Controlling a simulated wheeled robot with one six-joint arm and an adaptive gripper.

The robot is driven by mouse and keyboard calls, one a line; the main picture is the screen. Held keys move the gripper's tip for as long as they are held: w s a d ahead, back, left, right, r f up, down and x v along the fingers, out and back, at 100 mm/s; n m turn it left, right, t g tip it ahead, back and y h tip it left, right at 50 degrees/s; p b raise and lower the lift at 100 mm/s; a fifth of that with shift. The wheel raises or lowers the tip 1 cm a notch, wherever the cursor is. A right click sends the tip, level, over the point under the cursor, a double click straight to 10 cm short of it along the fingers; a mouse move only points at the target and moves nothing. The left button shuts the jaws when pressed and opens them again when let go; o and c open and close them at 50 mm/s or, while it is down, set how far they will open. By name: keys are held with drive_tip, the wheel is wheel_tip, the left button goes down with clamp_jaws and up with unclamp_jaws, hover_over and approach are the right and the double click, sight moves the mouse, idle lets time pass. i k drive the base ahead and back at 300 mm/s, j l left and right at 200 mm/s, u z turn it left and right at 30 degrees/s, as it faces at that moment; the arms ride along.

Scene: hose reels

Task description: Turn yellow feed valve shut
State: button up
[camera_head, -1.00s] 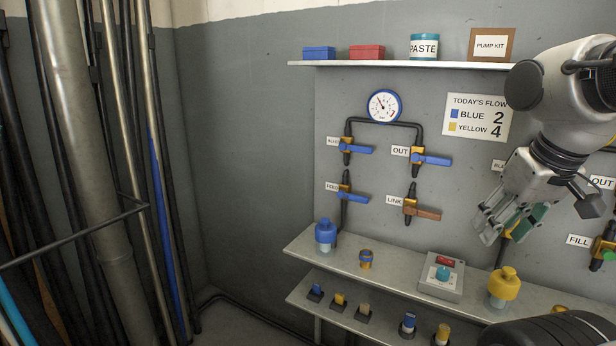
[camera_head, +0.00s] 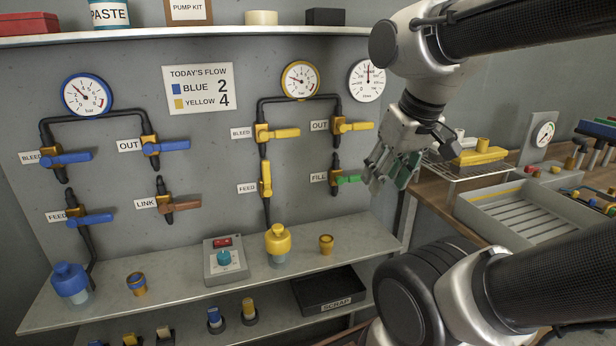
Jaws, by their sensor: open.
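The yellow feed valve (camera_head: 266,180) is on the wall panel beside the "FEED" label (camera_head: 247,188). Its yellow handle stands upright, in line with the dark pipe, under the yellow-ringed gauge (camera_head: 300,80). The yellow bleed valve (camera_head: 277,133) above it and the yellow out valve (camera_head: 352,127) have their handles level. The fill valve (camera_head: 347,180) has a green handle pointing right. My gripper (camera_head: 386,180) is open and appears empty, well to the right of the feed valve and just right of the green handle in the picture.
Blue-handled valves (camera_head: 95,219) and a brown link valve (camera_head: 180,206) are at left. Below, a shelf (camera_head: 180,289) carries a blue-capped bottle (camera_head: 70,283), a control box (camera_head: 224,259) and a yellow-capped bottle (camera_head: 278,242). A bench with a grey tray (camera_head: 520,215) stands at right.

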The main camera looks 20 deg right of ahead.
sight(267, 191)
drive_tip(key=j+z, duration=0.15)
drive_tip(key=j, duration=0.7)
drive_tip(key=k+j+z, duration=0.1)
drive_tip(key=j, duration=0.75)
